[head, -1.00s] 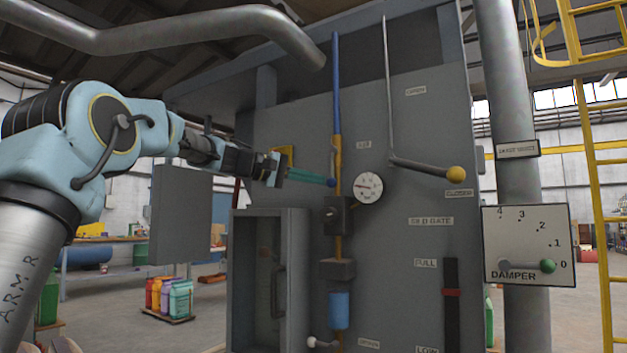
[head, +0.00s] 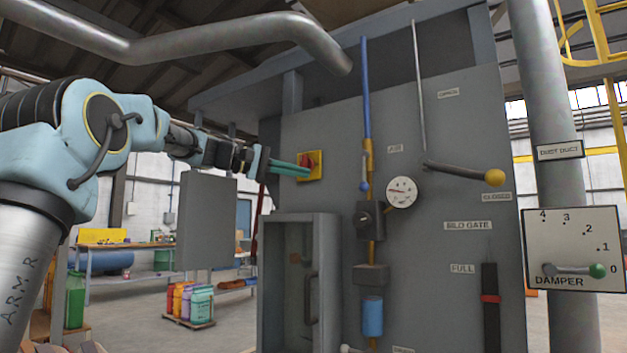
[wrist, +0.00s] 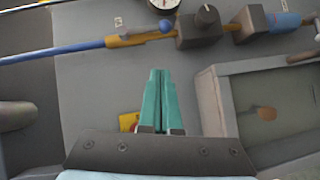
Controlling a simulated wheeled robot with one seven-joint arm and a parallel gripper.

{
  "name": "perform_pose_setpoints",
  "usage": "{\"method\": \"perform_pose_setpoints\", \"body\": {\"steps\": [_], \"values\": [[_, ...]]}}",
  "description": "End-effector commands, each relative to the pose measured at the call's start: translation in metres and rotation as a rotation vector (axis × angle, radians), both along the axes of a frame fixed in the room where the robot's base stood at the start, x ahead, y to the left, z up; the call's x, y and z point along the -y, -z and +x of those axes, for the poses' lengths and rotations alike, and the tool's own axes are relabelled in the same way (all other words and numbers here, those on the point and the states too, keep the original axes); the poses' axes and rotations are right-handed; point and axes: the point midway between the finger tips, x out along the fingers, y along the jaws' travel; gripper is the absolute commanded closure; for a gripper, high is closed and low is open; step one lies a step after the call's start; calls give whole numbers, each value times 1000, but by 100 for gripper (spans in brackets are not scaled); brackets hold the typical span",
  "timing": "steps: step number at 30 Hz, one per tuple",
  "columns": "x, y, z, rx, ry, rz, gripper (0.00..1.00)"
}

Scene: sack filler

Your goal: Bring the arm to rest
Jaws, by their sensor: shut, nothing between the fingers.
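My arm reaches in from the left in the head view. My gripper (head: 303,170) is shut and empty, its teal fingers held together and pointing right toward the grey panel (head: 335,140). In the head view the fingertips overlap the yellow plate with a red switch (head: 310,163); I cannot tell the gap to it. In the wrist view my gripper (wrist: 160,75) is shut with the panel behind it, and part of the yellow plate (wrist: 128,121) shows beside the fingers.
The panel carries a blue-and-yellow air pipe (head: 367,100), a gauge (head: 401,192), a yellow-knobbed silo gate lever (head: 465,173) and an open-fronted box (head: 328,285). A damper plate (head: 572,250) is at right. A grey box (head: 206,222) hangs below my arm.

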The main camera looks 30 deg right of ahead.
Motion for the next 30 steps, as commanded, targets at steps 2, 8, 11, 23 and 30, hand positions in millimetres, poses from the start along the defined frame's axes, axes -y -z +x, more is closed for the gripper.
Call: {"method": "perform_pose_setpoints", "body": {"steps": [2,8,11,23,30], "values": [[-6,0,1,0,-2,0,100],[-10,-2,1,-1,0,0,100],[-9,-2,1,-1,0,0,100],[-9,7,3,-5,-13,21,100],[-34,125,23,-31,-165,304,100]]}}
